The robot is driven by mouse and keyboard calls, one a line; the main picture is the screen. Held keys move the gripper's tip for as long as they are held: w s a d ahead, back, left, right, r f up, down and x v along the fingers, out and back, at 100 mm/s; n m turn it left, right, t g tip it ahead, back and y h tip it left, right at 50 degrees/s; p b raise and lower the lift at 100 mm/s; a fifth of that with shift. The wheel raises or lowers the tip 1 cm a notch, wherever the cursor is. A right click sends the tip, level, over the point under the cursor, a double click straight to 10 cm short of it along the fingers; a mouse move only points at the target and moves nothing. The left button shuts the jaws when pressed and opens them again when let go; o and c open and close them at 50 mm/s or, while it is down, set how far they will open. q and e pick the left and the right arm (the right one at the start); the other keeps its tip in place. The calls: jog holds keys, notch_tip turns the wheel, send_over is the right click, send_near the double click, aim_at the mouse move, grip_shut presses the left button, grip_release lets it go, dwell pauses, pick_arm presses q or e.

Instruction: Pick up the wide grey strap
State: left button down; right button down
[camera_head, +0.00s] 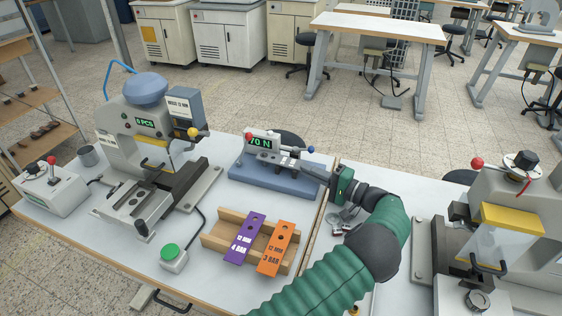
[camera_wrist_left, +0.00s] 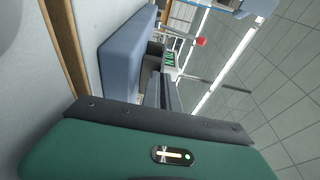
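I cannot make out a wide grey strap for certain in either view. My left gripper (camera_head: 322,174) is at the right end of the bench tester (camera_head: 285,180), which has a blue base and a green "70 N" display. In the left wrist view the gripper's fingers (camera_wrist_left: 162,92) point toward the tester (camera_wrist_left: 130,55), close to its blue base. Whether they are apart or hold something is unclear. A purple strap (camera_head: 243,240) and an orange strap (camera_head: 277,247) lie across a wooden rack (camera_head: 218,242). My right gripper is not in view.
A press with a blue-grey dome (camera_head: 146,89) stands at the left, with a green button box (camera_head: 172,258) before it. Another machine with a yellow guard (camera_head: 512,219) stands at the right. Small metal parts (camera_head: 343,217) lie behind my left arm. White table shows left of the rack.

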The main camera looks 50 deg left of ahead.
pick_arm(q)
jog(key=shift+d, duration=0.1)
notch_tip(320, 180, up, 28)
jog(key=p, duration=0.5)
jog(key=shift+r+p, duration=1.4)
jog(key=shift+r, duration=0.05)
jog(key=shift+w+r, duration=0.1)
notch_tip(320, 180, up, 3)
jog(key=p, duration=0.3)
